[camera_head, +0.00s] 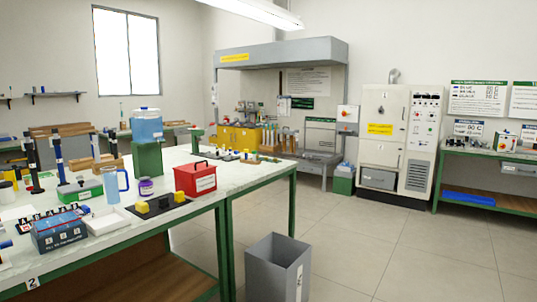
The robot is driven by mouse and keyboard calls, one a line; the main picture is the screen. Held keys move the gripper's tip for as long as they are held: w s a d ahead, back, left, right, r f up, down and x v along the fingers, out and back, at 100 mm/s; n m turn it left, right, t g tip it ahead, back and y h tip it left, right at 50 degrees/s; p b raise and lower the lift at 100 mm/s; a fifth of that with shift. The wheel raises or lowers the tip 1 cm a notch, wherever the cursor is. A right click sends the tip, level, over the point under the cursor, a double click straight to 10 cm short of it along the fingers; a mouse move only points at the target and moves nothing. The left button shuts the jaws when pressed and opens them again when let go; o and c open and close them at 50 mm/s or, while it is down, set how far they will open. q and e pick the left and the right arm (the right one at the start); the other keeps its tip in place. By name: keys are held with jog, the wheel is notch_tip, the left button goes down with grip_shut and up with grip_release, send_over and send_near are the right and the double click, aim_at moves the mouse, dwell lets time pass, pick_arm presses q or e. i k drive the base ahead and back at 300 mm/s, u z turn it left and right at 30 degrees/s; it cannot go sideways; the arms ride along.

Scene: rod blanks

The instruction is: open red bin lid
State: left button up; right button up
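A red bin (194,180) with a white label on its front stands on the near workbench, close to the bench's right edge. A black and yellow block fixture (160,204) stands in front of the bin to the left. Neither my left gripper nor my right gripper shows in this view.
A purple jar (146,187) and a blue bottle (111,187) stand left of the bin. A grey waste bin (276,266) stands on the floor by the white-topped bench (246,172). Open tiled floor (400,250) lies to the right.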

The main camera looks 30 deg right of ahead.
aim_at(196, 167)
jog(key=z, duration=0.7)
jog(key=i, duration=2.55)
jog(key=u, duration=0.8)
